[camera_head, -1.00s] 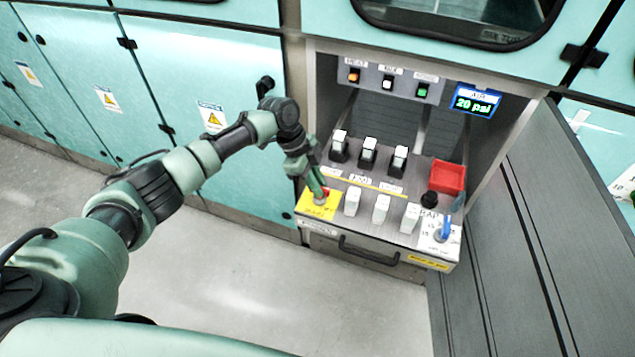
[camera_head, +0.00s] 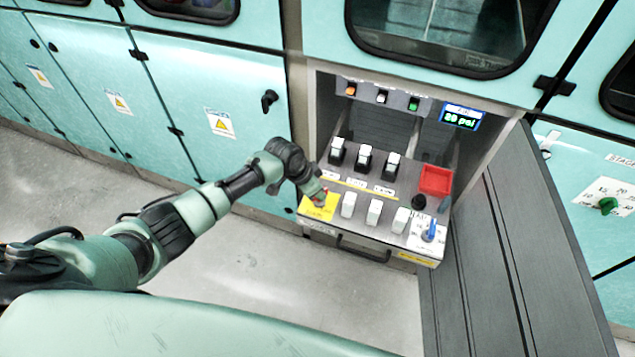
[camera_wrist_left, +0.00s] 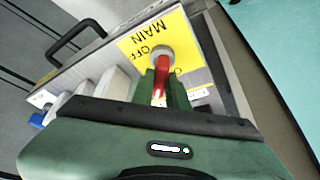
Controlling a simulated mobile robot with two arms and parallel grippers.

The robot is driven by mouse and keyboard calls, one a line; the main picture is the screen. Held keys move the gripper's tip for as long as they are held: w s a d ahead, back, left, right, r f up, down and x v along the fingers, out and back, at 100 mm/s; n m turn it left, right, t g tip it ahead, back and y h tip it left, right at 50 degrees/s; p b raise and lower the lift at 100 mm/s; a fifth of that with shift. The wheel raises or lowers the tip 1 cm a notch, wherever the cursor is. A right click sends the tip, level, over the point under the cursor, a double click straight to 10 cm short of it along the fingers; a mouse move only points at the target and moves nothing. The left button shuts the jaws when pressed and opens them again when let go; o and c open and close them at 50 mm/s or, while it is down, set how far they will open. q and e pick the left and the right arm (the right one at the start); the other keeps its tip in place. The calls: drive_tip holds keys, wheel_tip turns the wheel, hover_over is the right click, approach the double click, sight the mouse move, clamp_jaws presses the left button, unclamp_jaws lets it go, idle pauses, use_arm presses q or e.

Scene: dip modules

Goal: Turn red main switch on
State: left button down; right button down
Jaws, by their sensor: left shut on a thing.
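The red main switch (camera_wrist_left: 162,82) stands on a yellow label plate (camera_wrist_left: 133,47) marked MAIN and OFF in the left wrist view. In the head view the yellow plate (camera_head: 316,209) is at the left front corner of the control panel. My left gripper (camera_head: 320,198) is at the switch, with its fingers (camera_wrist_left: 165,92) shut around the red handle. The handle points from its round grey pivot back toward the gripper. Part of the label is hidden by the gripper. My right gripper is not in view.
Several white switches (camera_head: 374,211), a red tray (camera_head: 436,180), a black knob (camera_head: 418,202) and a blue-handled valve (camera_head: 430,230) are on the panel. A display (camera_head: 462,117) shows a psi value. A dark handle (camera_head: 363,248) is on the panel front. A grey side wall (camera_head: 490,260) bounds the right.

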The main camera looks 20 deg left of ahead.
use_arm(q)
drive_tip(key=n+p, duration=0.2)
drive_tip(key=n+y+p, duration=0.1)
drive_tip(key=shift+d+r+n+t, duration=0.15)
drive_tip(key=shift+r+n+t, duration=0.15)
drive_tip(key=shift+n+t, duration=0.1)
drive_tip(key=shift+f+n+y+p, duration=0.2)
drive_tip(key=shift+n+y+p, duration=0.6)
drive_tip(key=shift+n+p, duration=0.8)
drive_tip(key=shift+n, duration=0.5)
drive_tip(key=c, duration=1.4)
unclamp_jaws()
drive_tip(key=shift+s+r, duration=0.25)
drive_tip(key=shift+r, duration=0.2)
drive_tip(key=v, duration=0.6)
drive_tip(key=shift+s+r, duration=0.15)
drive_tip(key=shift+r, duration=0.2)
